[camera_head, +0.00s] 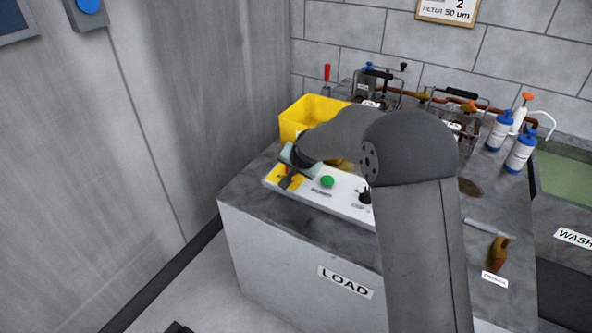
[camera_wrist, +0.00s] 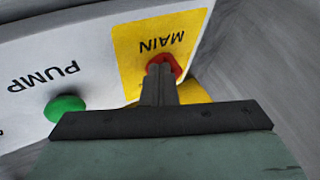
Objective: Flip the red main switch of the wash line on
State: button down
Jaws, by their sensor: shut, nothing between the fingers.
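The red main switch (camera_wrist: 178,64) sits on a yellow plate (camera_wrist: 128,42) marked MAIN in the wrist view, where the lettering appears upside down. My gripper (camera_wrist: 160,70) is shut, with its fingertips right in front of the switch, covering part of it. I cannot tell whether they touch it, nor which position the switch is in. In the head view my gripper (camera_head: 286,183) is over the yellow plate at the left end of the white control panel (camera_head: 343,199). The red switch is hidden there.
A green PUMP button (camera_head: 327,181) is beside the yellow plate, and it also shows in the wrist view (camera_wrist: 66,107). A black knob (camera_head: 364,196) is farther right. A yellow bin (camera_head: 304,112) stands behind the panel. A grey wall (camera_head: 190,110) rises to the left.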

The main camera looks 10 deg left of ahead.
jog(key=shift+w+d, duration=0.1)
jog(key=shift+w, duration=0.1)
jog(key=shift+w+d+r, duration=0.2)
jog(key=shift+w, duration=0.15)
jog(key=shift+w+d+r, duration=0.1)
jog(key=shift+w+d, duration=0.15)
jog(key=shift+d, duration=0.05)
jog(key=shift+s+d+f+b, duration=0.2)
jog(key=shift+s+f+b, duration=0.05)
jog(key=shift+s+b, duration=0.05)
jog(key=s, duration=0.1)
jog(key=s+d+b, duration=0.1)
jog(key=s, duration=0.1)
jog(key=shift+s+d, duration=0.1)
jog(key=s+r, duration=0.6)
jog(key=r, duration=0.2)
jog(key=shift+s+p, duration=0.3)
jog(key=shift+p, duration=0.1)
